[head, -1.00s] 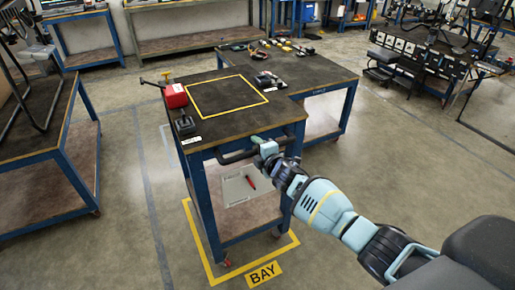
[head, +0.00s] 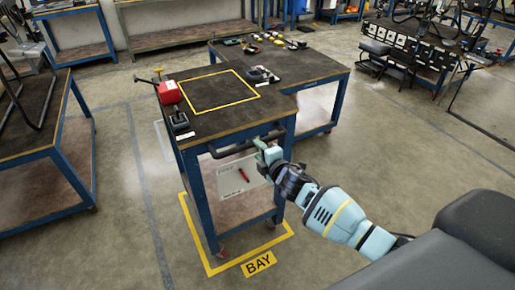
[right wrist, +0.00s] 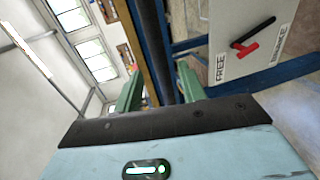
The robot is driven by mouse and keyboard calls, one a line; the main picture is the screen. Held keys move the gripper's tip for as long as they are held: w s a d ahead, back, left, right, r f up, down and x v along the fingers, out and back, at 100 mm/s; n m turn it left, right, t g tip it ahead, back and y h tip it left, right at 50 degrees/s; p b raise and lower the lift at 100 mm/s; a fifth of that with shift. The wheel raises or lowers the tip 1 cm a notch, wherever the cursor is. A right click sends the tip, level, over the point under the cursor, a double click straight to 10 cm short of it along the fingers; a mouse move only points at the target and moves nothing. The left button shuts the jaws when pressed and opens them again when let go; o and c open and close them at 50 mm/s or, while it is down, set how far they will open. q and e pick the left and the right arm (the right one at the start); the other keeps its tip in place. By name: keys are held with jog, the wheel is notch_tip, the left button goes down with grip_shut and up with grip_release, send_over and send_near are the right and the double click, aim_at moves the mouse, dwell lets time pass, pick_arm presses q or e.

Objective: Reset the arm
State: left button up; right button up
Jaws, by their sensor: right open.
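My right gripper (head: 261,146) is open at the dark push handle (head: 228,151) on the front of the blue-framed cart (head: 205,200). In the right wrist view its two green fingers (right wrist: 160,90) stand apart, with the dark bar of the handle (right wrist: 150,40) running between them. I cannot tell whether they touch it. Below the handle is a pale brake panel (head: 228,182) with a red lever (head: 243,174). In the right wrist view the panel (right wrist: 232,62) reads FREE and BRAKE, and the red-and-black lever (right wrist: 254,36) lies between these words. My left gripper is not in view.
The cart stands inside the yellow floor outline marked BAY (head: 258,263). Its top bears a red box (head: 169,92) and a yellow-outlined square. A second table (head: 318,72) with small parts stands against its far side. Another bench (head: 45,150) is at left; floor is open between.

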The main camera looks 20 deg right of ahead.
jog(key=shift+s, duration=0.1)
dwell(0.4)
jog(key=s+a+f+m+g+y, duration=0.1)
jog(key=s+a+f+m+g, duration=0.2)
jog(key=s+f, duration=0.55)
jog(key=s+a+f+m+g, duration=0.1)
jog(key=s+a+f+m, duration=0.4)
jog(key=s, duration=0.7)
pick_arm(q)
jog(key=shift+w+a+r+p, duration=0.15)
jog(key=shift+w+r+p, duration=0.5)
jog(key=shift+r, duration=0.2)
pick_arm(e)
jog(key=s+f+m+g, duration=0.1)
jog(key=s+m, duration=0.3)
jog(key=s, duration=0.8)
jog(key=s+d+f+m+g, duration=0.1)
jog(key=s+m, duration=0.4)
jog(key=s, duration=0.8)
notch_tip(320, 180, down, 2)
jog(key=shift+s+d+f+g, duration=0.1)
jog(key=shift+s+d+g, duration=0.2)
jog(key=shift+g, duration=0.2)
jog(key=shift+c, duration=0.3)
